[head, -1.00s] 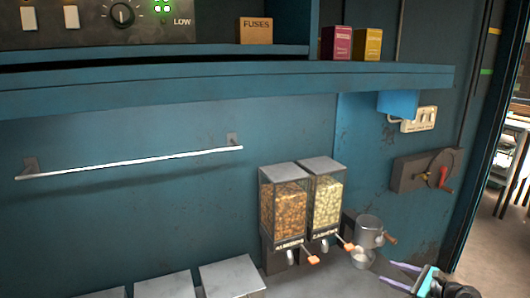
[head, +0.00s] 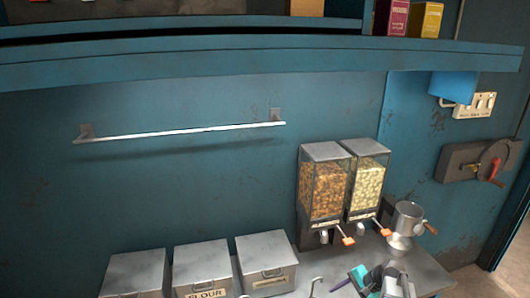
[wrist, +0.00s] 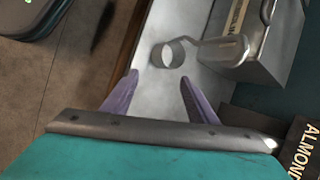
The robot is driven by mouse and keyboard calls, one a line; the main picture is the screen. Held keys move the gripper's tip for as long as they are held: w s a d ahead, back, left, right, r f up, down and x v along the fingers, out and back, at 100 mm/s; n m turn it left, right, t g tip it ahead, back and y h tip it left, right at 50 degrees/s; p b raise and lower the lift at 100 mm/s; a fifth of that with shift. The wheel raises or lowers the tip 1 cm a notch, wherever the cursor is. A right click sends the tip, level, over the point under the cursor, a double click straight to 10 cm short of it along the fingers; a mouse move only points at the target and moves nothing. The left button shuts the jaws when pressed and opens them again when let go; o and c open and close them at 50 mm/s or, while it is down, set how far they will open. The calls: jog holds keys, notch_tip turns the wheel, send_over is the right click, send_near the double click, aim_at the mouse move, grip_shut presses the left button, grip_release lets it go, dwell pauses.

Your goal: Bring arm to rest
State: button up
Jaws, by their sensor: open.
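My gripper (head: 346,284) is at the bottom of the head view, in front of the nut dispensers and low over the counter, partly hidden by its own wrist. In the wrist view its two purple fingers (wrist: 160,88) are spread apart with nothing between them. Beyond the fingertips, a small metal cup with a long handle (wrist: 170,52) lies over the counter (wrist: 150,22). The fingers do not appear to touch it.
Almond (head: 322,190) and cashew (head: 368,188) dispensers stand against the wall, beside a metal grinder (head: 408,216). Several metal bins, one the flour bin (head: 202,268), line the counter at left. A rail (head: 180,132) and shelf (head: 250,62) are above.

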jog(key=s+a+f+n+g+h, duration=0.3)
jog(key=s+a+n+h, duration=0.2)
jog(key=s+a+n, duration=0.5)
jog(key=s+f+n+g+b, duration=0.1)
jog(key=s+f+g+b, duration=0.1)
jog(key=s+f+b, duration=0.4)
jog(key=s+f+n+g+b, duration=0.1)
jog(key=s+f+g+b, duration=0.2)
jog(key=s+f, duration=1.4)
jog(key=shift+s+a+f+g+h+b, duration=0.35)
jog(key=shift+f+b, duration=1.1)
jog(key=shift+f, duration=2.25)
jog(key=shift+w, duration=0.1)
